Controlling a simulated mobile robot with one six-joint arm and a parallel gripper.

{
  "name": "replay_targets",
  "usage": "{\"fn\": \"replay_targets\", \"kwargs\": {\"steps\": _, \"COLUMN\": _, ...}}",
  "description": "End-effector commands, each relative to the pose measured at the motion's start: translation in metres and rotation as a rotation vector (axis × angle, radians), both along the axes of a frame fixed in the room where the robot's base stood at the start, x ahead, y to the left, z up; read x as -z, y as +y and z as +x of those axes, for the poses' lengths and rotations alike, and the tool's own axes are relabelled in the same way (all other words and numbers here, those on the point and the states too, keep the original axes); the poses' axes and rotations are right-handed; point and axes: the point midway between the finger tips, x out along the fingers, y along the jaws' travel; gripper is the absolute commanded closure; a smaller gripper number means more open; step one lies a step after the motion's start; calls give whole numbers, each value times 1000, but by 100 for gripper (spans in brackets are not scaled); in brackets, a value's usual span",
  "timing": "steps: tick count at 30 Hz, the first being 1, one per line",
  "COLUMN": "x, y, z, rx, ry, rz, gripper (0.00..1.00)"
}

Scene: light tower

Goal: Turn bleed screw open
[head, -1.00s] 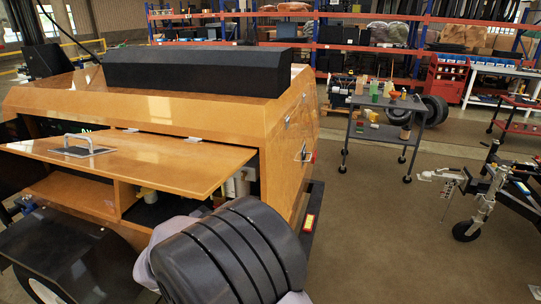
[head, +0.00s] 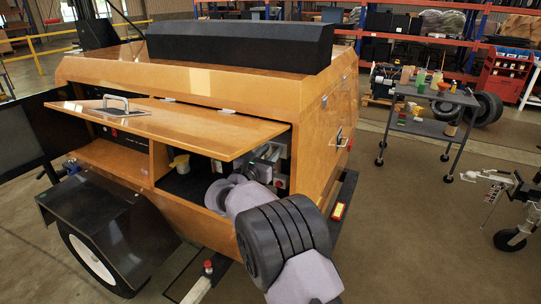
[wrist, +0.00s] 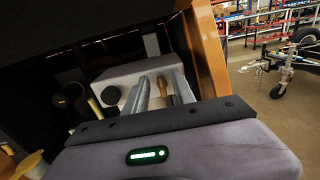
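My gripper (wrist: 160,78) reaches into the open side compartment of the orange light tower (head: 325,115). In the wrist view its two grey fingers stand apart, with a gap between them. A small brass-coloured fitting (wrist: 163,88) shows in or behind that gap; I cannot tell whether it is the bleed screw or whether the fingers touch it. A pale grey box-shaped part (wrist: 125,74) lies behind the fingers, with a black round cap (wrist: 110,95) on it. In the head view my arm hides much of the compartment's right end.
The raised orange door (head: 190,128) with a metal handle overhangs the compartment. A black fender (head: 105,215) juts out at left. A tool cart (head: 430,95) stands at right.

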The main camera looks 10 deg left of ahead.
Motion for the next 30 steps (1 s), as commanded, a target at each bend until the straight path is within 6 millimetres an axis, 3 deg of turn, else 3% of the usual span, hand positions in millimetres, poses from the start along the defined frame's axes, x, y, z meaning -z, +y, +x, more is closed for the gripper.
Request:
{"fn": "replay_targets", "kwargs": {"steps": 8, "x": 0, "y": 0, "z": 1, "rx": 0, "ry": 1, "rz": 0, "gripper": 71}}
{"fn": "replay_targets", "kwargs": {"steps": 12, "x": 0, "y": 0, "z": 1, "rx": 0, "ry": 1, "rz": 0, "gripper": 99}}
{"fn": "replay_targets", "kwargs": {"steps": 13, "x": 0, "y": 0, "z": 1, "rx": 0, "ry": 1, "rz": 0, "gripper": 100}}
{"fn": "replay_targets", "kwargs": {"steps": 23, "x": 1, "y": -1, "z": 1, "rx": 0, "ry": -5, "rz": 16, "gripper": 100}}
{"fn": "replay_targets", "kwargs": {"steps": 30, "x": 4, "y": -2, "z": 0, "rx": 0, "ry": -44, "rz": 124, "gripper": 100}}
